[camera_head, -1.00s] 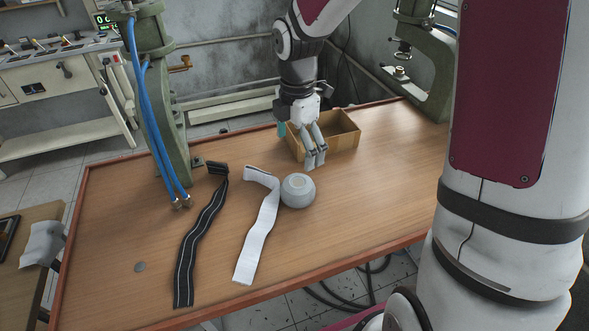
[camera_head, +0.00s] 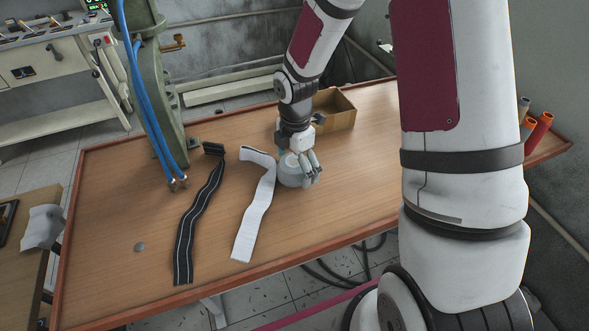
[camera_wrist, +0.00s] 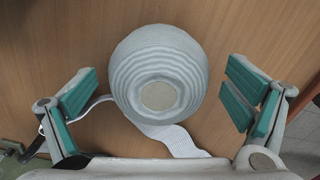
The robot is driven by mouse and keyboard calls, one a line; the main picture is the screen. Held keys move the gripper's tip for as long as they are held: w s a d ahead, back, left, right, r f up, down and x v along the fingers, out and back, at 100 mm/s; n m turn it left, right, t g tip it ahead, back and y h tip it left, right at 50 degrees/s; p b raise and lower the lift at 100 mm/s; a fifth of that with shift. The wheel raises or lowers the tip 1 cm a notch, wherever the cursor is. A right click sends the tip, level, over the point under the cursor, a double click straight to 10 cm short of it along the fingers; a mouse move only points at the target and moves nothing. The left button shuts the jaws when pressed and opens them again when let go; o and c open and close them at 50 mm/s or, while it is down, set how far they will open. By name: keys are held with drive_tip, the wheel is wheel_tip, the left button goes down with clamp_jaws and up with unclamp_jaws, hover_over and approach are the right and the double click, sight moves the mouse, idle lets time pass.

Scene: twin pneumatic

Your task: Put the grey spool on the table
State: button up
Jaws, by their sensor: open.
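The grey spool (camera_head: 288,172) is on the wooden table (camera_head: 340,195), beside the white strap in the head view. In the wrist view the grey spool (camera_wrist: 158,75) shows ribbed sides and a pale round centre. My gripper (camera_head: 311,170) is right at the spool, partly covering it in the head view. In the wrist view my gripper (camera_wrist: 160,102) is open, with green finger pads on the left and right of the spool and a gap on each side.
A white strap (camera_head: 256,205) and a black strap (camera_head: 197,225) lie left of the spool. An open cardboard box (camera_head: 338,119) stands behind it. A green press with blue hoses (camera_head: 143,80) stands at the back left. Orange-tipped rolls (camera_head: 537,131) are at the right. The front left is mostly clear.

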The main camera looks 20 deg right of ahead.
drive_tip(key=shift+f, duration=0.65)
drive_tip(key=c, duration=1.5)
drive_tip(key=shift+o, duration=0.2)
drive_tip(key=shift+w+r, duration=0.1)
drive_tip(key=shift+r, duration=0.6)
wheel_tip(320, 180, up, 2)
drive_tip(key=shift+r, duration=0.2)
drive_tip(key=s+a, duration=0.1)
drive_tip(key=s, duration=0.3)
drive_tip(key=s+a+r, duration=0.1)
drive_tip(key=s, duration=0.4)
drive_tip(key=s+a, duration=0.2)
drive_tip(key=s, duration=0.3)
drive_tip(key=shift+s+a+r, duration=0.1)
drive_tip(key=shift+s+r, duration=0.05)
drive_tip(key=shift+s+a+p, duration=0.2)
drive_tip(key=shift+s+p, duration=0.3)
drive_tip(key=shift+s, duration=0.1)
